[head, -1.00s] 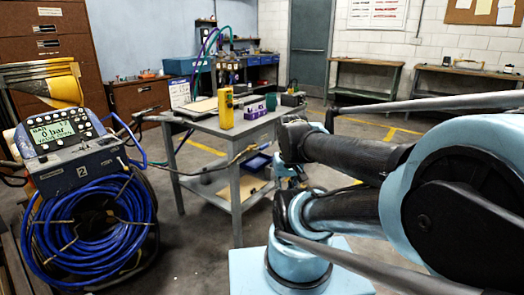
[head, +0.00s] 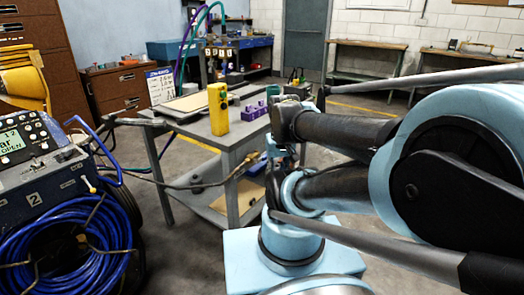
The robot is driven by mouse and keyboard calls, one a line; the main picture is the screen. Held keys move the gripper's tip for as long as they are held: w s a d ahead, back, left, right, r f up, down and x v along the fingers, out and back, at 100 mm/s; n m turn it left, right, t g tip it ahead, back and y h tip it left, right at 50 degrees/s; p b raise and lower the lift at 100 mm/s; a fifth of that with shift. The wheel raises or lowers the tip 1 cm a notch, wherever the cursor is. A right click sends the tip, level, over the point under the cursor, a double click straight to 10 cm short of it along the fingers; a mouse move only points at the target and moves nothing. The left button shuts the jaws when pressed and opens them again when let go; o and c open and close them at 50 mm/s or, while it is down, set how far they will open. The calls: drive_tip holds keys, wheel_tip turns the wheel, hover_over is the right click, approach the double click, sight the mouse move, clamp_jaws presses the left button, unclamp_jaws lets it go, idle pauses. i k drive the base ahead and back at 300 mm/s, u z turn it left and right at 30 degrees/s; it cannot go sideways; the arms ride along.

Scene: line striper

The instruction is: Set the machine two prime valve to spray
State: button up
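Machine two (head: 35,172) stands at the left edge, a dark blue-grey box marked "2", partly cut off by the frame. Its tilted panel has a lit display (head: 10,142), also cut off, and small buttons. A small pale-tipped lever (head: 90,185) sticks out at the right side of the box. I cannot tell whether it is the prime valve, or read a spray or prime mark. My light blue and black arm fills the right side, well apart from the machine. I cannot make out my gripper's fingers.
A coiled blue hose (head: 65,250) hangs on the machine's front. A grey cart (head: 200,124) with a yellow device (head: 218,108) and a purple block (head: 253,112) stands in the middle. Hoses run between machine and cart. Some floor is clear between them.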

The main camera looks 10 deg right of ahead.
sight(263, 158)
drive_tip(key=z, duration=0.7)
drive_tip(key=k, duration=1.5)
drive_tip(key=u, duration=0.4)
drive_tip(key=i, duration=1.05)
